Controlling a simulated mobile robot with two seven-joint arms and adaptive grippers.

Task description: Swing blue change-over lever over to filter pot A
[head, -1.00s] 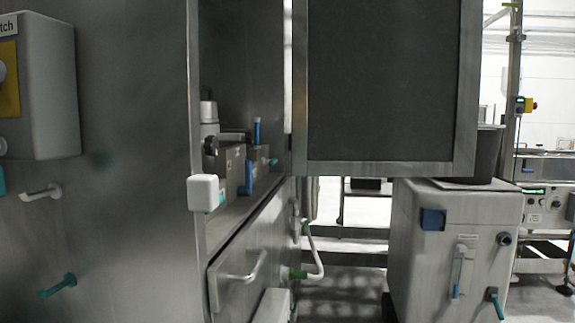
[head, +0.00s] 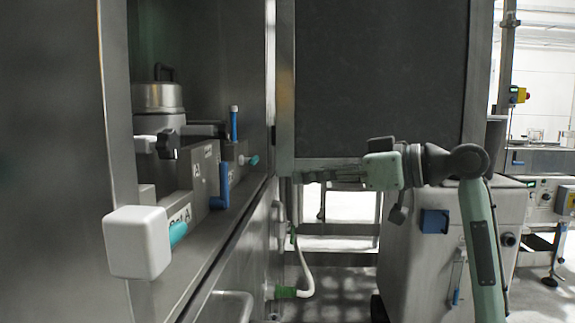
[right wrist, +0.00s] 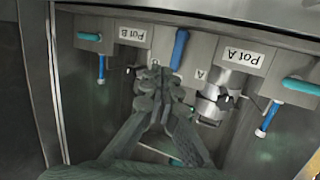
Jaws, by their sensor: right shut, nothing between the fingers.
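The blue change-over lever (head: 220,186) hangs down on the front of a grey block inside the steel cabinet, beside a label "A". In the right wrist view the lever (right wrist: 179,48) lies between the "Pot B" label (right wrist: 132,35) and the "Pot A" label (right wrist: 231,55). My right gripper (head: 297,177) is shut and empty, to the right of the lever and apart from it in the head view. In the right wrist view its closed fingertips (right wrist: 157,78) appear beside the lever, on the Pot B side. My left gripper is not in view.
A metal pot (head: 158,97) and an upright blue rod (head: 234,123) are further in. A dark panel (head: 380,80) hangs behind my right arm.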

